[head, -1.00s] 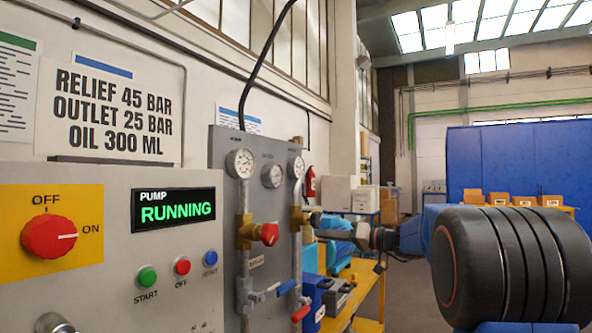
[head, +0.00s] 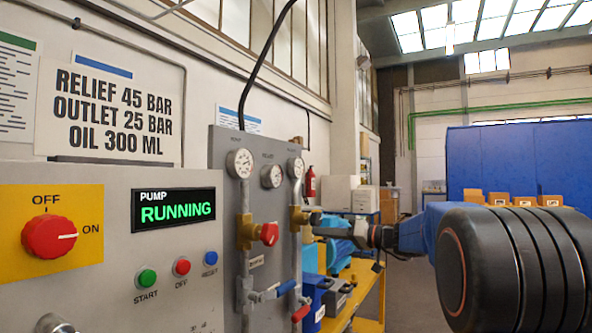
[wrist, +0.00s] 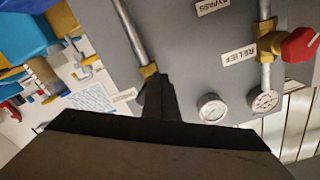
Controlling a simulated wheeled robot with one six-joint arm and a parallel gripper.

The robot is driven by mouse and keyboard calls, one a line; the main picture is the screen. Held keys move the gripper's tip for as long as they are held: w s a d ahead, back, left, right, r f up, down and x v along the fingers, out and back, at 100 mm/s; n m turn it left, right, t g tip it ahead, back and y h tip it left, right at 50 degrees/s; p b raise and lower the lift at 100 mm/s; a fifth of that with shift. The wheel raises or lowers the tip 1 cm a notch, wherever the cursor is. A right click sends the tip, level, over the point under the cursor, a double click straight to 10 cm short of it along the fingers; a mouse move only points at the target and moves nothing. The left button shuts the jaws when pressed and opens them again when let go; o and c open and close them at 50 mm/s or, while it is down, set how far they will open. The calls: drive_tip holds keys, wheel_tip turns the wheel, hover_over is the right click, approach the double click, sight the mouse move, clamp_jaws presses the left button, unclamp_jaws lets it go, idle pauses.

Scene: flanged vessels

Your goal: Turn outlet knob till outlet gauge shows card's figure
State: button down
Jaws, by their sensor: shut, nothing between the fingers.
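The card (head: 108,108) on the wall at left reads "RELIEF 45 BAR, OUTLET 25 BAR, OIL 300 ML". The gauge panel (head: 225,150) carries three round gauges. The rightmost gauge (head: 296,168), above the right-hand pipe, seems to be the outlet gauge; its needle is too small to read. My gripper (head: 322,219) is shut and empty, its tip at the brass valve (head: 298,218) on that pipe. The outlet knob is hidden or too small to make out there. In the wrist view my gripper (wrist: 160,85) covers part of this brass valve (wrist: 149,71); contact cannot be told.
The red relief knob (head: 269,234) sits left of my gripper, and also shows in the wrist view (wrist: 300,45). The pump display (head: 173,209) reads RUNNING. Blue and red lever handles (head: 286,288) are below. A yellow bench (head: 370,300) stands behind; open floor lies right.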

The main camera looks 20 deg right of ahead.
drive_tip(key=shift+s+a+r, duration=0.2)
drive_tip(key=shift+a+r, duration=0.05)
drive_tip(key=shift+r, duration=0.15)
idle(0.4)
drive_tip(key=shift+s+a+f, duration=0.1)
drive_tip(key=v, duration=0.6)
drive_tip(key=shift+f, duration=0.2)
idle(0.4)
drive_tip(key=shift+s+a, duration=0.15)
drive_tip(key=w+f, duration=0.1)
drive_tip(key=w, duration=0.6)
drive_tip(key=shift+a+f, duration=0.2)
drive_tip(key=shift+a, duration=0.2)
drive_tip(key=shift+s+a+r, duration=0.4)
drive_tip(key=shift+s+a, duration=0.15)
drive_tip(key=shift+a, duration=0.15)
idle(1.1)
